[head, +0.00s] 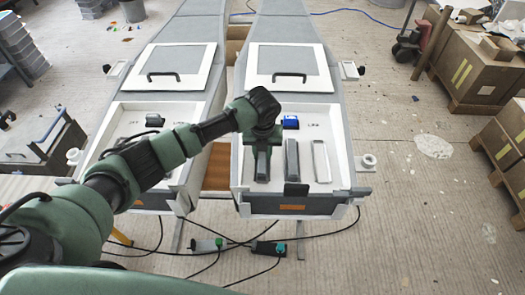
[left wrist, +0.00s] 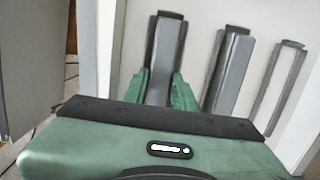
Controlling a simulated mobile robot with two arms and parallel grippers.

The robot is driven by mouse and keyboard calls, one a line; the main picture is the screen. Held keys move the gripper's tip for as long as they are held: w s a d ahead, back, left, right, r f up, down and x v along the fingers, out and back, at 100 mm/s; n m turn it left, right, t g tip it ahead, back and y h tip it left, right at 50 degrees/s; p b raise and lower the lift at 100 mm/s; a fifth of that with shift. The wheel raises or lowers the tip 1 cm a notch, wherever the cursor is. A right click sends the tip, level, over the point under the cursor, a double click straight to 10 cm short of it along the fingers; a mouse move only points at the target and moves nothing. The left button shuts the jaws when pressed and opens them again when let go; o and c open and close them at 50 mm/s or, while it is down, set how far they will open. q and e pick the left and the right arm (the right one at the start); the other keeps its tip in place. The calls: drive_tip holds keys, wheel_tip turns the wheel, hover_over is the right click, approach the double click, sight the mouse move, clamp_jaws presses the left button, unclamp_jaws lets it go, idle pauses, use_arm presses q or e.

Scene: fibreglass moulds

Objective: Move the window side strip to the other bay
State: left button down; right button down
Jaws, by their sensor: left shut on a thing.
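Two moulds stand side by side, each with an open white bay at its near end: a left bay (head: 112,120) and a right bay (head: 342,165). My left arm reaches across the left bay, and my left gripper (head: 263,146) is down in the right bay. It is shut on the leftmost grey strip (head: 262,168), which stands between the green fingers in the left wrist view (left wrist: 167,50). A second grey strip (head: 292,160) lies to its right, also seen in the wrist view (left wrist: 231,70). Which strip is the window side one I cannot tell. My right gripper is not in view.
A paler strip or slot (head: 321,160) lies farther right. A blue object (head: 290,122) sits behind the strips. A gap separates the moulds. Cables (head: 238,244) lie on the floor in front.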

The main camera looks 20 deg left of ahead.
sight(262, 160)
use_arm(q)
drive_tip(key=c, duration=1.1)
unclamp_jaws()
drive_tip(key=shift+c, duration=0.2)
drive_tip(key=shift+r, duration=0.45)
wheel_tip(262, 160, up, 11)
drive_tip(key=s+b, duration=0.1)
drive_tip(key=b, duration=0.1)
drive_tip(key=shift+s+d+r, duration=0.15)
drive_tip(key=shift+s+d, duration=0.1)
drive_tip(key=shift+s, duration=0.1)
